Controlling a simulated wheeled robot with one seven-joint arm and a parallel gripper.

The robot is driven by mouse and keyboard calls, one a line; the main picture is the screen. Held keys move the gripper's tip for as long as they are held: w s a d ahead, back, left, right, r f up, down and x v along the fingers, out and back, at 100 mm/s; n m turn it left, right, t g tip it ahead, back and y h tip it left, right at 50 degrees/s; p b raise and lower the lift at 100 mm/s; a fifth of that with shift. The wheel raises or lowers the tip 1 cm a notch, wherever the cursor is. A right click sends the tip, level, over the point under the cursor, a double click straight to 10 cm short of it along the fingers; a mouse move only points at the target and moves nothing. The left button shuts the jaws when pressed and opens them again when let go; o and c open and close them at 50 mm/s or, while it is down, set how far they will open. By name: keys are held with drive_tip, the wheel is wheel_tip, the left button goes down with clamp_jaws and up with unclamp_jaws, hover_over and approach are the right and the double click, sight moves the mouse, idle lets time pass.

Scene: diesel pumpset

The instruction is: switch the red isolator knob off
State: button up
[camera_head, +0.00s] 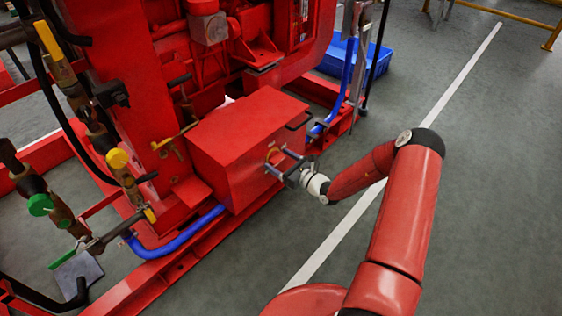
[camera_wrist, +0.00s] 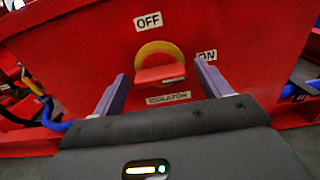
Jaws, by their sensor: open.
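The isolator knob is a red bar handle (camera_wrist: 160,74) on a yellow round plate (camera_wrist: 157,49), on the face of a red box (camera_head: 240,145). Labels around it read "OFF" (camera_wrist: 148,21) above, "ON" (camera_wrist: 207,55) to the right and "ISOLATOR" (camera_wrist: 168,98) below. The bar lies about level in the wrist view, crosswise between the fingers. My gripper (camera_wrist: 161,71) is open, with one finger on each side of the knob. Contact with the knob cannot be told. In the head view my gripper (camera_head: 279,162) is at the box face and partly covers the knob.
Red pump frame and blue hoses (camera_head: 180,240) run around the box. Valves with yellow and green handles (camera_head: 41,204) stand at the left. A blue crate (camera_head: 352,62) lies behind. Grey floor with a white line (camera_head: 335,235) is clear at the right.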

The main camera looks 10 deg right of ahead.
drive_tip(key=c, duration=1)
